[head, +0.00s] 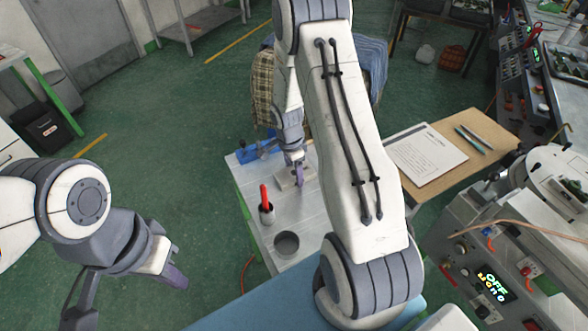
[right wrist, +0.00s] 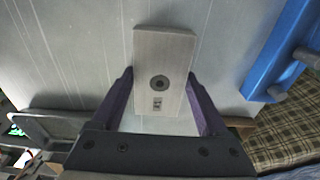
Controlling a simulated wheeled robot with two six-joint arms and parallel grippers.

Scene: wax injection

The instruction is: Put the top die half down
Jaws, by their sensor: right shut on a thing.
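The top die half (right wrist: 163,48) is a pale grey metal block with a dark round hole and a small marking, seen between my right fingers in the right wrist view. My right gripper (right wrist: 160,75) is shut on its sides. In the head view the right gripper (head: 296,177) points down over the metal table, and a pale block (head: 284,182) shows beside its fingers. I cannot tell whether the held half touches what is below it. My left gripper (head: 174,277) is at the lower left, away from the table; its finger gap is unclear.
A blue clamp-like fixture (head: 252,153) is at the far edge. A wooden board with a paper sheet (head: 428,155) lies to the right.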

